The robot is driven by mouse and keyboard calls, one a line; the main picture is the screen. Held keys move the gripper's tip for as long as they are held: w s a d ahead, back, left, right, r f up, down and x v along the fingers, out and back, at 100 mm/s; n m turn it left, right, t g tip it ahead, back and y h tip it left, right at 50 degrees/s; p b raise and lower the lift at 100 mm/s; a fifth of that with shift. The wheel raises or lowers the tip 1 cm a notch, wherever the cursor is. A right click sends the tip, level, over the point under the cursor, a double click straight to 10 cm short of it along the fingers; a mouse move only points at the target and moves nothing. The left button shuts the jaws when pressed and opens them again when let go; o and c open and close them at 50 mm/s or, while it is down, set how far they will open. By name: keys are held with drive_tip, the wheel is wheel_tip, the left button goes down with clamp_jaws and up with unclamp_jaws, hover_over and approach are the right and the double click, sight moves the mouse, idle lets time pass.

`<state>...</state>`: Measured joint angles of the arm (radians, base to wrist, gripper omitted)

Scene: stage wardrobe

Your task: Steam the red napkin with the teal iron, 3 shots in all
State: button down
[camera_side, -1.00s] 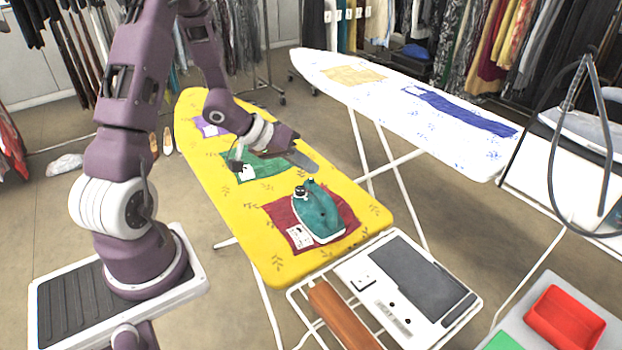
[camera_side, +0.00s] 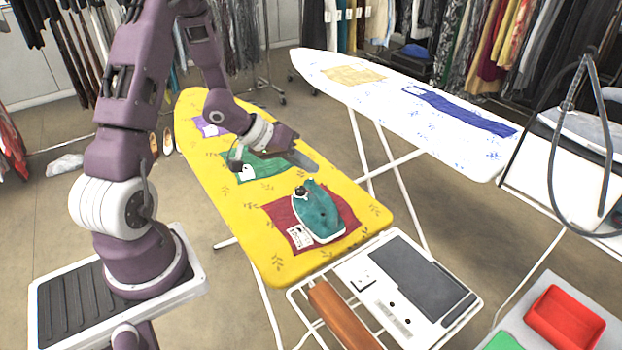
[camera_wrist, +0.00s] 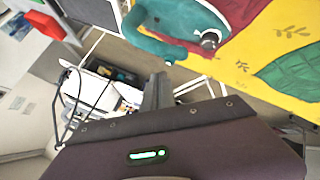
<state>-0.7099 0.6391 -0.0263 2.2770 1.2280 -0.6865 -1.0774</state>
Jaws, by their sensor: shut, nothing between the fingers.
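The red napkin (camera_side: 278,214) lies flat near the front end of the yellow ironing board (camera_side: 262,262). The teal iron (camera_side: 319,212) rests on the napkin with its knob upward, covering the napkin's middle. A small white label (camera_side: 299,236) shows at the napkin's left corner. My gripper (camera_side: 303,160) is shut and empty above the board, behind the iron and apart from it. In the wrist view the teal iron (camera_wrist: 185,20) and part of the red napkin (camera_wrist: 242,10) show at the top, beyond my gripper (camera_wrist: 157,80).
A green napkin (camera_side: 270,163) lies under my gripper and a purple one (camera_side: 208,127) farther back on the board. A white board (camera_side: 400,120) with yellow and blue cloths stands behind. A wire rest with a control panel (camera_side: 405,290) adjoins the front end; a red tray (camera_side: 565,318) is at right.

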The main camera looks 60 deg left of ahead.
drive_tip(key=shift+f, duration=0.15)
drive_tip(key=shift+f, duration=0.3)
drive_tip(key=shift+f, duration=0.45)
idle(0.5)
drive_tip(key=shift+r, duration=0.9)
drive_tip(key=shift+r, duration=0.1)
drive_tip(key=shift+r, duration=2.4)
idle(0.5)
